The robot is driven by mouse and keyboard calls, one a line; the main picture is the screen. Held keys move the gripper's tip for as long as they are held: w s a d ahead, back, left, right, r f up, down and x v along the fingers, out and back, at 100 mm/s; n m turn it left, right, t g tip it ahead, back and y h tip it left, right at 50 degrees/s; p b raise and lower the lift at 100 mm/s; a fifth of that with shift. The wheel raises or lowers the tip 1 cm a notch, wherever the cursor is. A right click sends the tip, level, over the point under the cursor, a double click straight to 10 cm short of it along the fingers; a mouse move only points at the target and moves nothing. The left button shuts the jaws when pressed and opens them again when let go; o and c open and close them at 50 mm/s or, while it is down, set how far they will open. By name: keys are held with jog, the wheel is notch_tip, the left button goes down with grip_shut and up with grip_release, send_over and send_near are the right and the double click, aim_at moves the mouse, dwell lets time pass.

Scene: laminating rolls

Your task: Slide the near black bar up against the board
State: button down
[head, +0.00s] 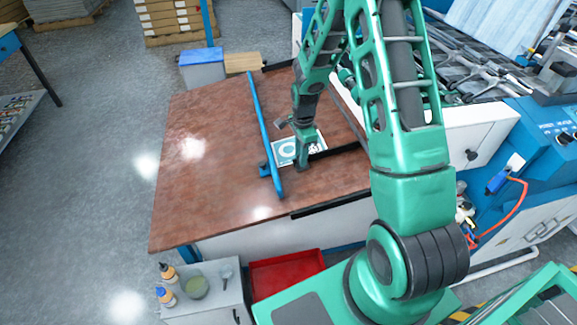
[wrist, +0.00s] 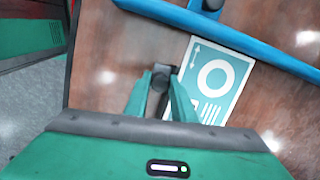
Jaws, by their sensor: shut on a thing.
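The board (head: 286,152), a white and teal printed sheet with a ring, lies flat on the brown table; it also shows in the wrist view (wrist: 218,75). The near black bar (head: 338,151) lies at the board's near side and runs right from my gripper. My gripper (head: 302,166) points down at the bar's left end, shut on it. In the wrist view my fingers (wrist: 160,88) close on a dark end piece (wrist: 160,72), just left of the board. The fingers hide part of the board's near edge, so I cannot tell whether bar and board touch.
A long blue bar (head: 262,125) crosses the table (head: 205,150) left of the board. Another dark strip (head: 330,201) runs along the table's near edge. A black piece (head: 278,66) lies at the far edge. The table's left side is clear.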

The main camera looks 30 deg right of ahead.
jog(key=shift+w, duration=0.5)
jog(key=c, duration=1.5)
grip_release()
jog(key=shift+s, duration=0.1)
notch_tip(320, 180, up, 11)
jog(key=shift+f, duration=0.15)
